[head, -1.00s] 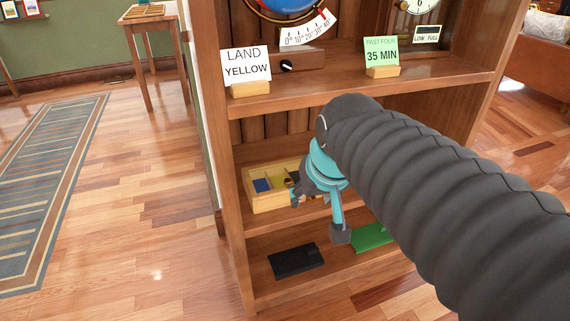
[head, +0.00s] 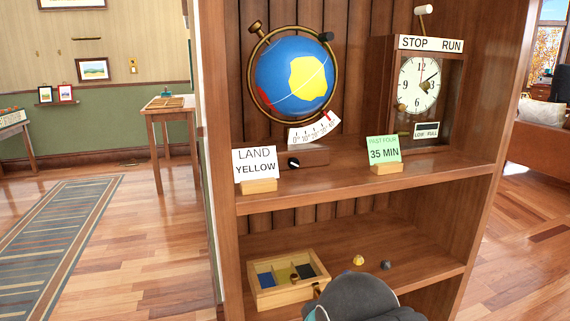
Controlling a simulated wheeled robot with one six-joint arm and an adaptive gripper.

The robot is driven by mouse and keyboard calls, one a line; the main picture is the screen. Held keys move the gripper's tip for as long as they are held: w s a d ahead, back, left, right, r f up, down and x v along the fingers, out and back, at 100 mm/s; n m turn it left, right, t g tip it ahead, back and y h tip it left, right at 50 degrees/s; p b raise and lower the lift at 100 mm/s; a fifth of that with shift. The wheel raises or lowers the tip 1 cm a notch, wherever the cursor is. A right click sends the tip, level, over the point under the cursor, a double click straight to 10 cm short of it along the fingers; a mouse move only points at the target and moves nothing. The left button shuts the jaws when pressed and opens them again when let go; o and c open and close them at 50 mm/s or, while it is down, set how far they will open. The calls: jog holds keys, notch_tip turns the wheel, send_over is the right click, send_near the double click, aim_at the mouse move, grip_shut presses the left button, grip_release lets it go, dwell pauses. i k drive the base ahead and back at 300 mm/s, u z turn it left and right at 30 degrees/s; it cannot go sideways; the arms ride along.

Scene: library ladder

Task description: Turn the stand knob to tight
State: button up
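A globe (head: 293,76) with a yellow land patch sits in a brass ring on a wooden stand base (head: 316,156) on the upper shelf. A black knob (head: 294,162) with a white mark is on the front of the base. A darker knob (head: 326,37) is at the ring's upper right. No "tight" label is readable. My gripper is low at the bottom edge, below the knobs and apart from them. Only a teal sliver shows beside my dark grey arm. Its fingers are hidden or out of frame.
A LAND YELLOW card (head: 255,163) stands just left of the base and a green 35 MIN card (head: 383,149) to its right. A clock (head: 421,84) is further right. The shelf below holds a divided tray (head: 255,290) and two small pieces, one yellow (head: 359,260), one grey (head: 386,265).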

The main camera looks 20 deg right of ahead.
aim_at(293, 163)
jog(key=u, duration=1.35)
jog(key=k, duration=0.45)
jog(key=z, duration=0.85)
